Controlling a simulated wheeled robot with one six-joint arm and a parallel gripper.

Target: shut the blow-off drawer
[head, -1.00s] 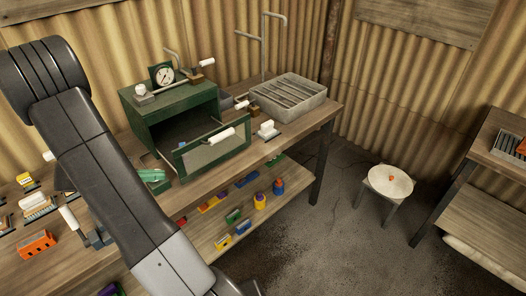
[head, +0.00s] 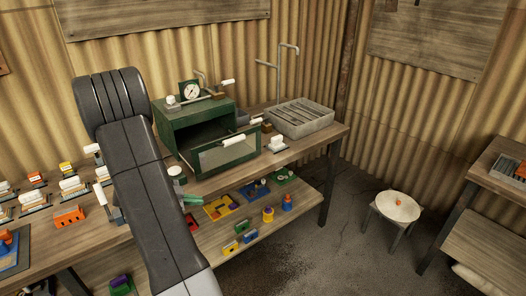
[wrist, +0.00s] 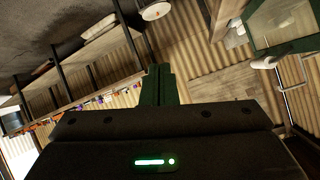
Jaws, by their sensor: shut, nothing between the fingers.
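The blow-off drawer is part of a dark green cabinet (head: 185,120) on the workbench. Its front (head: 212,160), a green frame around a pale pane with a white handle (head: 234,141), stands out from the cabinet, with a dark opening behind it. The drawer is open. A green-framed pane with a white handle, likely the drawer front (wrist: 285,22), shows at the upper right of the wrist view. My gripper (wrist: 160,72) has its green fingers together and empty, apart from that pane.
A grey slotted tray (head: 300,118) stands right of the cabinet. Coloured parts (head: 220,207) lie on the lower shelf. A round stool (head: 398,207) stands on open floor to the right.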

